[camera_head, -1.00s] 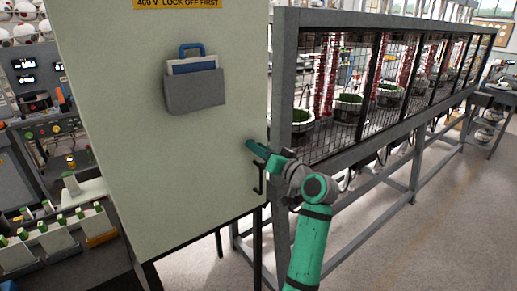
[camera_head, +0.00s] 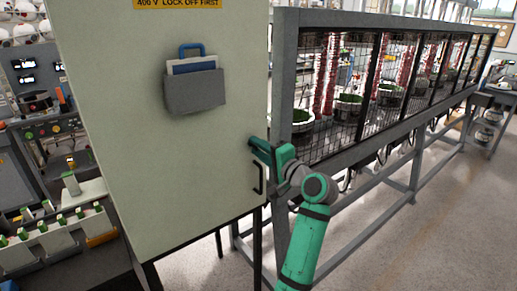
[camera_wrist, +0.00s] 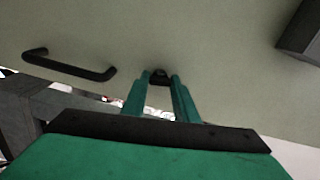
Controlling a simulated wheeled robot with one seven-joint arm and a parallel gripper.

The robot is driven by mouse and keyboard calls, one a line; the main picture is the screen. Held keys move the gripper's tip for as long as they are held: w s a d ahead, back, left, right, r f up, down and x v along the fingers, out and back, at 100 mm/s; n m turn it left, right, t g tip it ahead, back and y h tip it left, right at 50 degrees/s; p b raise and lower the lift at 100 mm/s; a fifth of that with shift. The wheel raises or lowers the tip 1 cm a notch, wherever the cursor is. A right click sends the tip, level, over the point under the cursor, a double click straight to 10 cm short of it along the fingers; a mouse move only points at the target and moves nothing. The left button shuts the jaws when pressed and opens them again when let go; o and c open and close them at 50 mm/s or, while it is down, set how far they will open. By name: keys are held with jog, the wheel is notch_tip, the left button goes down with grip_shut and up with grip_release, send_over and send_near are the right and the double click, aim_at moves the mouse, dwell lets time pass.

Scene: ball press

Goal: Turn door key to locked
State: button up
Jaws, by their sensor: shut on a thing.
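The key (camera_wrist: 159,75) is a small dark piece on the pale grey-green cabinet door (camera_head: 200,165). It shows in the wrist view between my fingertips, with its sides hidden by them. My gripper (camera_head: 256,146) is at the door's right edge in the head view, just above the black door handle (camera_head: 259,178). In the wrist view my gripper (camera_wrist: 160,82) has its two green fingers closed on the key. The handle also shows at the left there (camera_wrist: 70,65). The lock marking cannot be read.
A grey document holder (camera_head: 195,90) with a blue clipboard hangs on the door, above left of my gripper. A grey-framed mesh cage (camera_head: 345,90) stands right beside the cabinet, close to my arm. The floor (camera_head: 400,255) at right is open.

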jog(key=shift+m, duration=0.8)
jog(key=o, duration=1.1)
jog(key=shift+c, duration=0.2)
jog(key=shift+d, duration=0.1)
jog(key=v, duration=1)
jog(key=shift+s+d, duration=0.15)
jog(key=shift+s, duration=0.2)
jog(key=shift+f, duration=0.15)
